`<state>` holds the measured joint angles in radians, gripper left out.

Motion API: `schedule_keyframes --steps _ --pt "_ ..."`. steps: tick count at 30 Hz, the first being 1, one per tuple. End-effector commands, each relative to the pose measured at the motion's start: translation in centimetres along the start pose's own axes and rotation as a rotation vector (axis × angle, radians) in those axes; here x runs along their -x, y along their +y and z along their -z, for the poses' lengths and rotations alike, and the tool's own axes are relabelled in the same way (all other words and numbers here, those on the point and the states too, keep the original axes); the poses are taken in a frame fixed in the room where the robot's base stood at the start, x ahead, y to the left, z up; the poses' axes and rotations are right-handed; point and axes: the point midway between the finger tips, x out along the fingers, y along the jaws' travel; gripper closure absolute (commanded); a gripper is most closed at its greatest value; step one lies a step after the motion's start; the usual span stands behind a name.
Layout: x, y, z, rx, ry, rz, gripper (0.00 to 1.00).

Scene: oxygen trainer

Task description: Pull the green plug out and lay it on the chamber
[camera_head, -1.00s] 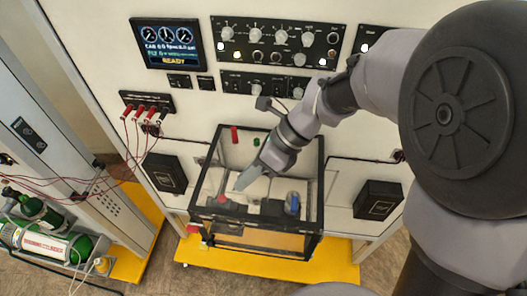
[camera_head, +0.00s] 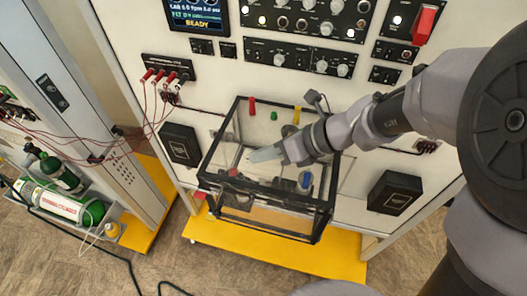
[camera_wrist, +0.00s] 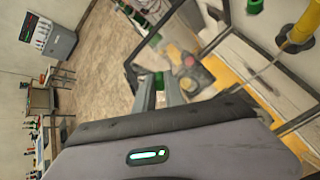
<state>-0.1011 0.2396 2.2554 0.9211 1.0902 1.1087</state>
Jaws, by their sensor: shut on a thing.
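The chamber (camera_head: 268,193) is a clear box with a black frame against the panel, in the middle of the head view. My gripper (camera_head: 254,156) points left, over the chamber. In the wrist view my gripper (camera_wrist: 159,84) is shut on a small green piece, the green plug (camera_wrist: 158,79); the fingers partly hide it. In the head view the plug cannot be made out. A short green fitting (camera_head: 274,116) remains on the panel between a longer red plug (camera_head: 252,107) and a yellow plug (camera_head: 297,113). It also shows at the top of the wrist view (camera_wrist: 254,6).
A blue round part (camera_head: 304,181) and dark parts sit inside the chamber. Black boxes (camera_head: 181,145) (camera_head: 392,192) flank it on the panel. A yellow base (camera_head: 280,252) lies below. Red cables (camera_head: 150,100) and green cylinders (camera_head: 60,172) are at the left.

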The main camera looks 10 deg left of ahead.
Motion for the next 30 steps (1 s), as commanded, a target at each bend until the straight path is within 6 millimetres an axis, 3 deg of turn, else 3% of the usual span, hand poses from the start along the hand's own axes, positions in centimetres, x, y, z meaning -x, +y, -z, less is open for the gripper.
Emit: schedule_keyframes --steps 20,21,24,30 --pt "-0.59 -0.37 0.58 0.001 0.000 0.000 1.00" --pt "-0.53 -0.33 0.53 0.001 0.000 0.000 0.78" --pt "-0.51 -0.33 0.51 0.001 0.000 0.000 0.61" --pt "-0.51 -0.36 0.54 0.001 0.001 0.001 0.61"
